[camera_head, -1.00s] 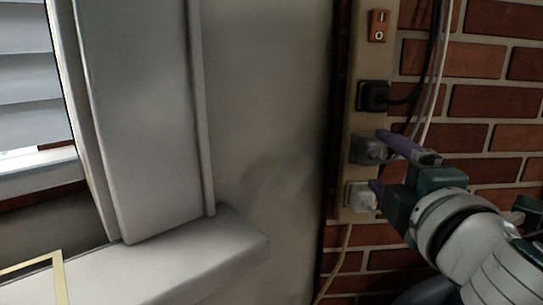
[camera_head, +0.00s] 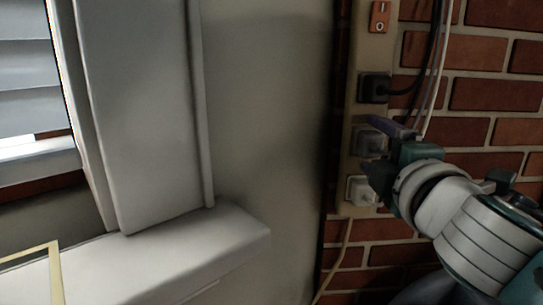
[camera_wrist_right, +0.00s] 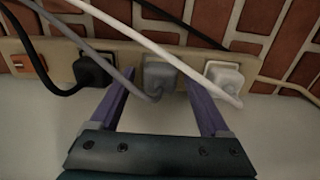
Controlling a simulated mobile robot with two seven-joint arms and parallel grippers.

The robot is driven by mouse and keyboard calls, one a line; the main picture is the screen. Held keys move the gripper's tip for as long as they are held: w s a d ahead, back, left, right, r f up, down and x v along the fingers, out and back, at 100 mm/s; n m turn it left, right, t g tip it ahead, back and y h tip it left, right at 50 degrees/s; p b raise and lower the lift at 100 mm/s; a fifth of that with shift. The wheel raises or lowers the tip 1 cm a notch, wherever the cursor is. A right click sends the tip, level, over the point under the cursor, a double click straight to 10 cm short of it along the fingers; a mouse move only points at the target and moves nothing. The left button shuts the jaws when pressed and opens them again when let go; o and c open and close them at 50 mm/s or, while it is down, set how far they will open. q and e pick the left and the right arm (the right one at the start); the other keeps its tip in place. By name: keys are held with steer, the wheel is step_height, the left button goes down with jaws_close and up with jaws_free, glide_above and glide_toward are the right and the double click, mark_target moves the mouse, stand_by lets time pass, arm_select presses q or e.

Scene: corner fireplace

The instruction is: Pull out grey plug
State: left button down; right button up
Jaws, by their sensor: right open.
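The grey plug (camera_head: 368,141) sits in a vertical power strip (camera_head: 354,120) on the brick wall, between a black plug (camera_head: 374,88) above and a white plug (camera_head: 361,190) below. In the right wrist view the grey plug (camera_wrist_right: 160,74) is in the strip (camera_wrist_right: 130,52), with a grey cable leaving it. My right gripper (camera_head: 385,146) is open, its purple fingers (camera_wrist_right: 161,92) reaching toward the strip on either side of the grey plug. The fingers look apart from the plug. My left gripper is out of view.
The black plug (camera_wrist_right: 93,70) and white plug (camera_wrist_right: 223,77) flank the grey one closely in the wrist view. White and grey cables cross above the fingers. An orange switch (camera_head: 379,17) is at the strip's top. A white ledge (camera_head: 200,250) stands at left.

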steer(key=shift+c, duration=0.2)
stand_by(0.4)
jaws_close()
stand_by(0.4)
stand_by(0.4)
steer(key=shift+s+r, duration=0.1)
steer(key=shift+s, duration=0.1)
steer(key=shift+s+p, duration=0.3)
steer(key=shift+s, duration=0.8)
steer(key=shift+s+d+p, duration=0.1)
steer(key=shift+s+p, duration=0.5)
steer(key=shift+s, duration=1.1)
